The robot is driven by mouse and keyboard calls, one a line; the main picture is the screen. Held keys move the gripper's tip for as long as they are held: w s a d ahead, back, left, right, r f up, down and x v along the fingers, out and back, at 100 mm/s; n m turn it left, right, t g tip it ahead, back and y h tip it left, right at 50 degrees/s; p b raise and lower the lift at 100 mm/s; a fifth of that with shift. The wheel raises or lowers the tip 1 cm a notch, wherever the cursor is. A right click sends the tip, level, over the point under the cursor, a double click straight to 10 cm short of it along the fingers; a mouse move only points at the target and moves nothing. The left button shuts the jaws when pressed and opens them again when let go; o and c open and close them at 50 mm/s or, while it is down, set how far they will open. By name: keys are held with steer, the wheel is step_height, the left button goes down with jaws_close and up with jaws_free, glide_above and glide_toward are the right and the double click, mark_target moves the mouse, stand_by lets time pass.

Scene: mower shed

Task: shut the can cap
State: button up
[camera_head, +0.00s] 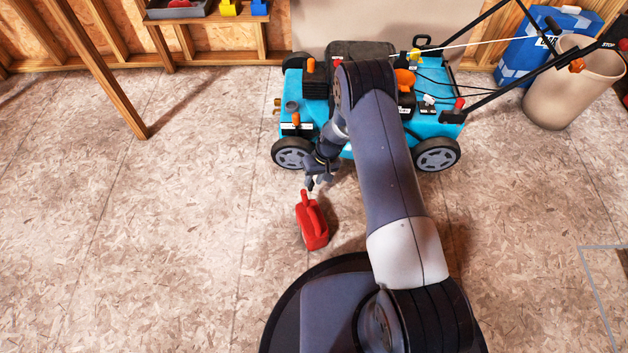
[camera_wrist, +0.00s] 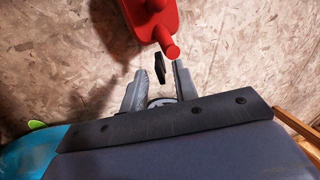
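The red fuel can (camera_head: 312,226) stands on the floor in front of the mower, just below my gripper (camera_head: 318,182) in the head view. In the wrist view the can (camera_wrist: 152,18) is at the top, with its red spout (camera_wrist: 170,48) pointing toward my fingers. A small dark flat piece, which looks like the can cap (camera_wrist: 159,68), stands on edge beside the spout end, off its mouth. My gripper (camera_wrist: 159,70) is open. The dark piece appears between its two fingers, with a gap on each side. Whether it is within their depth I cannot tell.
A turquoise mower (camera_head: 435,128) stands right behind my gripper. A beige bin (camera_head: 570,90) and a blue bag (camera_head: 535,48) are at the upper right. A wooden post (camera_head: 100,70) leans at the left. The floor (camera_head: 170,230) left of the can is clear.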

steer(key=shift+f, duration=0.1)
steer(key=shift+c, duration=0.2)
jaws_close()
